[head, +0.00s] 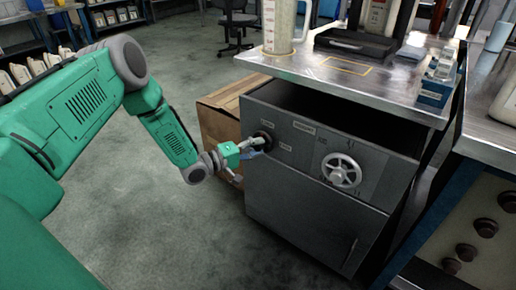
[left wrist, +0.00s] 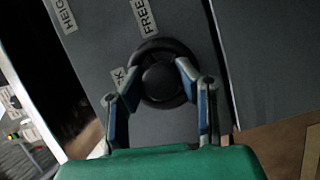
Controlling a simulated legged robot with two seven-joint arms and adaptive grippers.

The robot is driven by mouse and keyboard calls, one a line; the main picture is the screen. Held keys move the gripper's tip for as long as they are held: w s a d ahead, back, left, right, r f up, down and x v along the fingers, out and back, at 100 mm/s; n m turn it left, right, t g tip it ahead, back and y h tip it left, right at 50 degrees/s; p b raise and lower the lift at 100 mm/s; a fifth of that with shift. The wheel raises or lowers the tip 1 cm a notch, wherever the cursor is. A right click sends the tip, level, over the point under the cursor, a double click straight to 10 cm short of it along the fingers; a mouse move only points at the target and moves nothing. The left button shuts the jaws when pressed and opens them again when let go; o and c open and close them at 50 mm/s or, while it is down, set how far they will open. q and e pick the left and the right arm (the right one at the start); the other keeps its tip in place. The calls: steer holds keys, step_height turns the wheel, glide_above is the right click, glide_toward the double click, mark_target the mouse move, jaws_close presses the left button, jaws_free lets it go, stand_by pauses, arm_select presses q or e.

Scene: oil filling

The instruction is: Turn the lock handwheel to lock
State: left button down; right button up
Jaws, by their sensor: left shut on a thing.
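The black lock handwheel (head: 264,135) is on the left part of the grey cabinet's front (head: 300,220). In the left wrist view the handwheel (left wrist: 161,83) has a dark ring and a round hub, with a "FREE" label beside it and a second label partly hidden, ending in "K". My left gripper (head: 256,145) reaches it from the left. Its two fingers (left wrist: 157,88) sit on opposite sides of the wheel and are shut on it. The wheel's near edge is partly covered by the fingers. My right gripper is not in view.
A silver spoked handwheel (head: 341,170) is on the same cabinet front, to the right. A metal table (head: 310,70) stands above the cabinet, with a measuring jug (head: 279,25) on it. A cardboard box (head: 218,120) stands behind the gripper.

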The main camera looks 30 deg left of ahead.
arm_select(q)
steer(key=shift+a, duration=0.4)
steer(key=c, duration=1.2)
jaws_free()
steer(key=shift+o, duration=0.2)
steer(key=shift+a+f, duration=0.1)
steer(key=shift+f, duration=0.05)
steer(key=shift+s, duration=0.15)
steer(key=shift+s, duration=0.35)
steer(key=v, duration=1.1)
steer(key=shift+a, duration=0.15)
